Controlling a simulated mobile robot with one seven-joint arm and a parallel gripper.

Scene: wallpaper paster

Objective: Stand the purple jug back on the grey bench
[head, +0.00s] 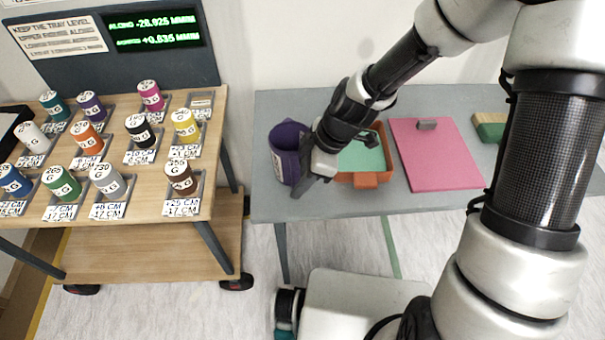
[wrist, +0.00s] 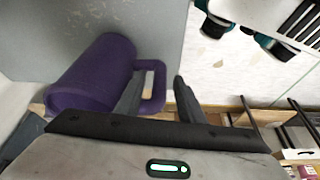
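The purple jug (head: 284,152) appears upright at the left end of the grey bench (head: 330,206), a pale label on its side. Whether its base rests flat on the bench is hard to tell. My gripper (head: 304,186) is low at the jug's right side, covering its handle in the head view. In the wrist view the jug (wrist: 92,75) lies left of my gripper (wrist: 158,97). Its handle (wrist: 156,85) reaches between the two spread fingers. The left finger overlaps the handle loop; the right finger is clear of the handle, with a visible gap.
An orange tray (head: 372,179) with green inside sits right of the jug. A wooden trolley (head: 225,120) with several labelled weights stands left, across a gap.

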